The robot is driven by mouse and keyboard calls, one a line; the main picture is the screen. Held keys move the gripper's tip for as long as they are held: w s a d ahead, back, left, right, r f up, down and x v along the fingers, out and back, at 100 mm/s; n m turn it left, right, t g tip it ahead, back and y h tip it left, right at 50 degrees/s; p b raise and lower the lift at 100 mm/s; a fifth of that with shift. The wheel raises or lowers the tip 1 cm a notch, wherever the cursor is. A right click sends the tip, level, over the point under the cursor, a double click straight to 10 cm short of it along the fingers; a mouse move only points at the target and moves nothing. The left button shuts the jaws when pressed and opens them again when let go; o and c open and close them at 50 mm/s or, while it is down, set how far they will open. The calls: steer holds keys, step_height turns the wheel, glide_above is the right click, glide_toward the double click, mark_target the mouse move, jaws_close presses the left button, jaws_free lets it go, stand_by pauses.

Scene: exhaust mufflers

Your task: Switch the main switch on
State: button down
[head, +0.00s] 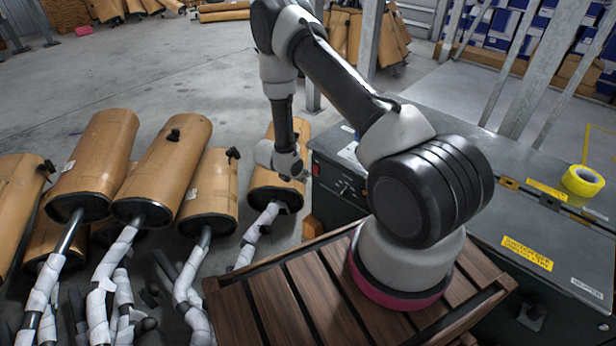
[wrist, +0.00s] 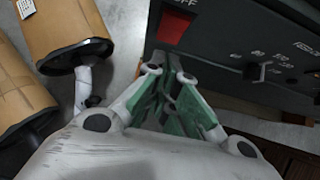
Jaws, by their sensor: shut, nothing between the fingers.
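The main switch is a red rocker (wrist: 173,27) on a dark control panel (wrist: 225,50), at the top of the wrist view, with "OFF" lettering beside it. My gripper (wrist: 172,92) is shut and empty, its green-padded fingers together just below the red switch in the picture. I cannot tell whether the fingertips touch the panel. In the head view my gripper (head: 303,176) is beside the left end of the dark green machine (head: 420,140), which carries the panel (head: 344,186). The switch is too small to make out there.
Several wrapped mufflers (head: 165,165) with pipes stand on the floor left of the machine, one close behind my gripper. A slatted wooden platform (head: 290,300) is under my arm's base. Yellow tape (head: 583,180) lies on the machine.

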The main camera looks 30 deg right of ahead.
steer(key=v, duration=1)
steer(key=shift+s+a, duration=0.3)
steer(key=shift+a, duration=0.2)
